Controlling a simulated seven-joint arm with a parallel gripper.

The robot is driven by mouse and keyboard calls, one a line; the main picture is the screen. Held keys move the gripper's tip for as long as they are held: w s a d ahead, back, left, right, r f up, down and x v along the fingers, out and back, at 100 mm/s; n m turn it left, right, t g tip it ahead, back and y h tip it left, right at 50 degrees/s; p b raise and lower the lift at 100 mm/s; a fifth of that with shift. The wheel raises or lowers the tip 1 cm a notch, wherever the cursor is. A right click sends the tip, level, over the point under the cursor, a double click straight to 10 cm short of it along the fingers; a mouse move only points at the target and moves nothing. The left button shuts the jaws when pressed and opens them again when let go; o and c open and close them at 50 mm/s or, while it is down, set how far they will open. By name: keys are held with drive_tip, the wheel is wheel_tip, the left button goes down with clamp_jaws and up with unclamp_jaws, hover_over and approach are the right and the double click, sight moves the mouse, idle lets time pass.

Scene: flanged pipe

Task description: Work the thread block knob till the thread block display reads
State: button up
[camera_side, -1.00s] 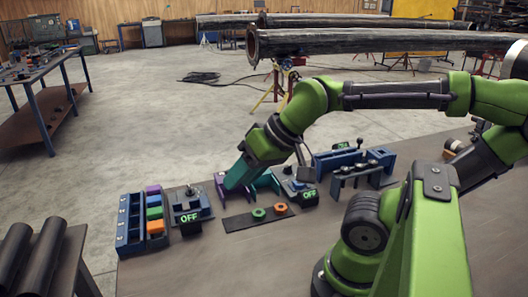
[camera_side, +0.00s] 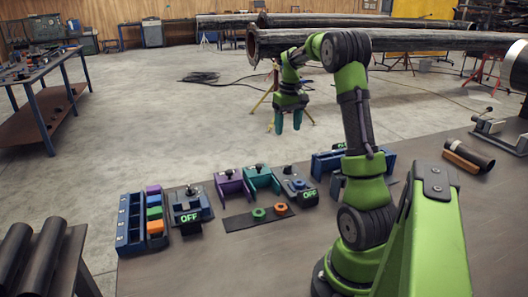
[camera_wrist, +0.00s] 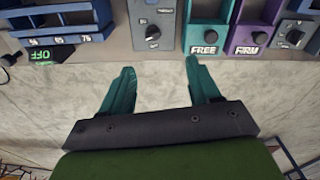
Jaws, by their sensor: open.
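A grey block with a black knob (camera_wrist: 152,32) shows at top centre in the wrist view. Its small label seems to read "thread". In the side view I take this to be the grey-blue block (camera_side: 296,185) right of the teal bracket, with a green OFF display (camera_side: 308,195) at its front. My gripper (camera_side: 286,129) points down, raised well above and behind the blocks. It is open and empty, its two teal fingers spread in the wrist view (camera_wrist: 160,68), apart from the knob.
Teal (camera_wrist: 207,35) and purple (camera_wrist: 246,38) brackets read FREE and FIRM. A blue rack (camera_wrist: 62,30) with another OFF display (camera_wrist: 52,55) stands on the other side. Coloured rings (camera_side: 281,209) lie on a dark strip. Open table (camera_side: 240,265) lies in front.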

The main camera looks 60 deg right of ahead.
sight(288, 166)
drive_tip(key=f, duration=0.5)
drive_tip(key=d+f+n, duration=0.1)
drive_tip(key=f, duration=0.4)
drive_tip(key=f+n, duration=0.1)
drive_tip(key=f, duration=0.4)
drive_tip(key=shift+d+f, duration=0.15)
drive_tip(key=shift+d, duration=0.2)
drive_tip(key=c, duration=1)
drive_tip(key=shift+c, duration=0.2)
